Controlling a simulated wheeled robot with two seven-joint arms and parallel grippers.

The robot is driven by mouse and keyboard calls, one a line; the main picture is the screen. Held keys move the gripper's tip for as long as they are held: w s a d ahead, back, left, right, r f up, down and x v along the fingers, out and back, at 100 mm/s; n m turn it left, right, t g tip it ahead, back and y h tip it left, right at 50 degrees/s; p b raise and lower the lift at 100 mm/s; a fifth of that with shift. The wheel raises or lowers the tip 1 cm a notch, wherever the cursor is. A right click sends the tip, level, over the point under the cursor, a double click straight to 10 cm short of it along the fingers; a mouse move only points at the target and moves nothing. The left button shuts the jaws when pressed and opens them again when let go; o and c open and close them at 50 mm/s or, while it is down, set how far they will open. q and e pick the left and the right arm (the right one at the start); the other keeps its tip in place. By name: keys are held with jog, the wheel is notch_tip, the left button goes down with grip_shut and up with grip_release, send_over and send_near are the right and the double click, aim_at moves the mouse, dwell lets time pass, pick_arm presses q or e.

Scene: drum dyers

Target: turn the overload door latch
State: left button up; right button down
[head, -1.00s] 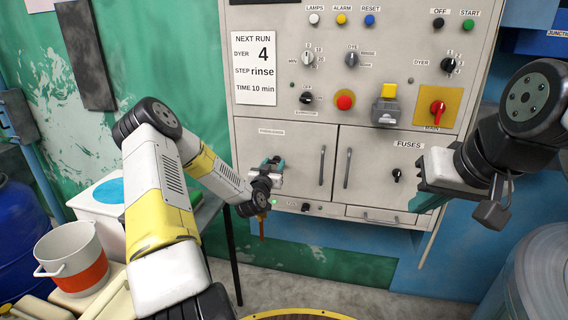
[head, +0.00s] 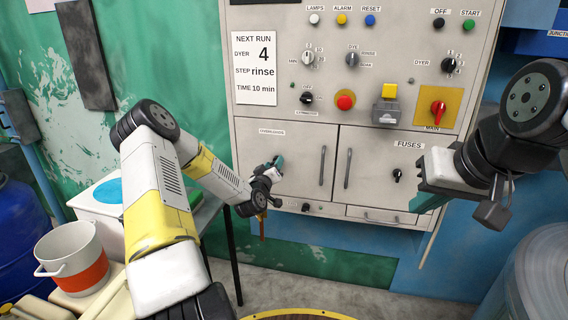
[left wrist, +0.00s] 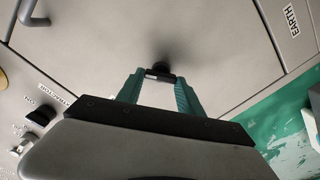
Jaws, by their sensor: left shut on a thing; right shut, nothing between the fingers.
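The overload door (head: 298,148) is the left cabinet door under the panel, and it looks closed. Its small dark latch (left wrist: 160,68) shows in the left wrist view between the teal fingertips of my left gripper (left wrist: 161,77). The left gripper is shut on it. In the head view my left gripper (head: 277,162) is turned at a slant against the door and hides the latch. My right gripper (head: 424,203) is shut and empty, in front of the right side of the cabinet, clear of the left door.
The fuses door (head: 375,150), with its own black knob (head: 397,175), is beside the overload door. Knobs, buttons and a red main switch (head: 438,107) sit above. A white bucket (head: 72,253) with an orange band stands at lower left. A grey drum (head: 535,285) stands at lower right.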

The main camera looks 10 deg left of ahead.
pick_arm(q)
jog(key=n, duration=1.1)
jog(key=shift+a+f, duration=0.1)
jog(key=shift+f, duration=0.2)
jog(key=shift+n, duration=0.3)
jog(key=o, duration=1.4)
jog(key=s, duration=0.7)
jog(key=shift+s+a, duration=0.1)
jog(key=shift+s, duration=0.3)
